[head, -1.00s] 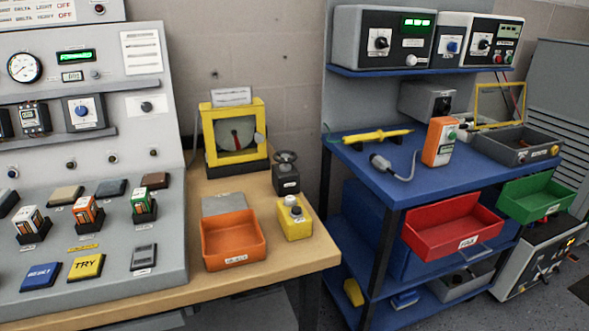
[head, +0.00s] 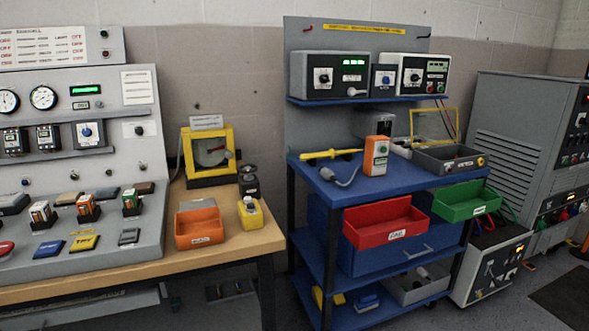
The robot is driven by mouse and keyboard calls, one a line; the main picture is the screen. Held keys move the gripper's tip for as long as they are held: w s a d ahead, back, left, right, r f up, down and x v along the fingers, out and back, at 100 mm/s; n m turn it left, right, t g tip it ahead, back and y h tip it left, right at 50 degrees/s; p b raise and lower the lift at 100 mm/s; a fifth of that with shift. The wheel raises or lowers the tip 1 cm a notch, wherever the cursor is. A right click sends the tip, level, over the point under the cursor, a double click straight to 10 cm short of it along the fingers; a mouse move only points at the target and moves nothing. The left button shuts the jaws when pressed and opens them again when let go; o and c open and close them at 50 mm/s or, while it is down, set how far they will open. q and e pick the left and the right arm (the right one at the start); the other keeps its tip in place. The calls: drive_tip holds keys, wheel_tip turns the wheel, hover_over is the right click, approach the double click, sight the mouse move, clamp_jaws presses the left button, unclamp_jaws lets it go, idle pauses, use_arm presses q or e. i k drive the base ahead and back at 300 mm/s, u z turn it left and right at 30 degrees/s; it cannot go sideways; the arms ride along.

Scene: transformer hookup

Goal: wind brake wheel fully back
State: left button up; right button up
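A small black handwheel (head: 248,169) sits on top of a dark box (head: 249,186) on the wooden bench, and may be the brake wheel. How far it is turned cannot be told at this size. Left of it stands a yellow-framed unit (head: 209,181) with a grey round disc (head: 211,152) behind its window and a white label on top. In front of the dark box is a yellow box (head: 250,216) with a pale knob. Neither of my grippers shows in the head view.
An orange tray (head: 200,241) lies near the bench's front edge. A grey sloped control desk (head: 150,225) stands at left. A blue cart (head: 310,177) with red (head: 385,234) and green (head: 462,213) bins stands at right, across a gap.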

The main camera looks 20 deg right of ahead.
sight(248, 168)
drive_tip(key=z, duration=0.9)
drive_tip(key=i, duration=0.4)
